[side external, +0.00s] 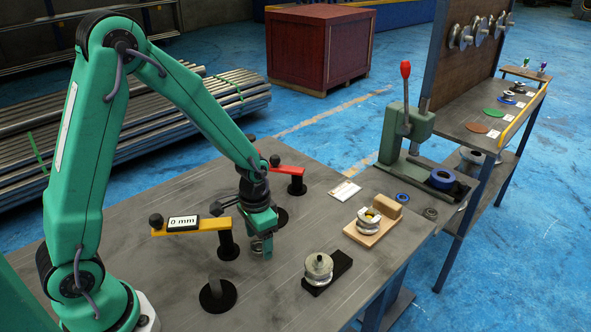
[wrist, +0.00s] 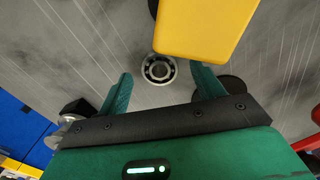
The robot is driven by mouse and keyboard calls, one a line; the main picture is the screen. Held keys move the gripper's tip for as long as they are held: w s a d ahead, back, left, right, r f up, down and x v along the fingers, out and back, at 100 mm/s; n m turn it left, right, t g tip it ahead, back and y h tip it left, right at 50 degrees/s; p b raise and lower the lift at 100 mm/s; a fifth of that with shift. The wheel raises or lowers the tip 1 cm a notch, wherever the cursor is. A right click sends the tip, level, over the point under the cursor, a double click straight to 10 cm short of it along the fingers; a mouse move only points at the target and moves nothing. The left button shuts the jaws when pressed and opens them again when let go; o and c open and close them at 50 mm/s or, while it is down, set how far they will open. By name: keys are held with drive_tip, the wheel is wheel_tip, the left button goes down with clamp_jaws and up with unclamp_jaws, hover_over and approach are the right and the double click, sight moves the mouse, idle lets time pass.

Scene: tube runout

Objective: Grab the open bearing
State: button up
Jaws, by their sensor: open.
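The open bearing (wrist: 158,69), a metal ring with its balls showing, lies flat on the grey table in the wrist view. It sits between the tips of my two green fingers, with a gap on each side. In the side view my gripper (side external: 260,245) is low over the table beside the yellow arm marked 0 mm (side external: 192,226). The bearing is mostly hidden there by the fingers. My gripper also shows in the wrist view (wrist: 162,72), open and empty. I cannot tell its exact height above the bearing.
The yellow arm (wrist: 205,28) reaches close to the bearing. A red arm (side external: 288,171) stands behind my gripper. A black block with a metal roller (side external: 318,268), a wooden block with a roller (side external: 368,222), a blue ring (side external: 402,198) and a press (side external: 405,135) are to the right.

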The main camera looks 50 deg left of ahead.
sight(260, 245)
drive_tip(key=shift+f, duration=0.45)
drive_tip(key=c, duration=1.1)
drive_tip(key=shift+r, duration=0.15)
drive_tip(key=shift+r, duration=0.8)
wheel_tip(260, 245, up, 2)
drive_tip(key=shift+r, duration=0.1)
drive_tip(key=s+d+r, duration=0.6)
drive_tip(key=d+r, duration=0.1)
drive_tip(key=d, duration=0.3)
drive_tip(key=shift+s, duration=0.15)
drive_tip(key=shift+a, duration=0.1)
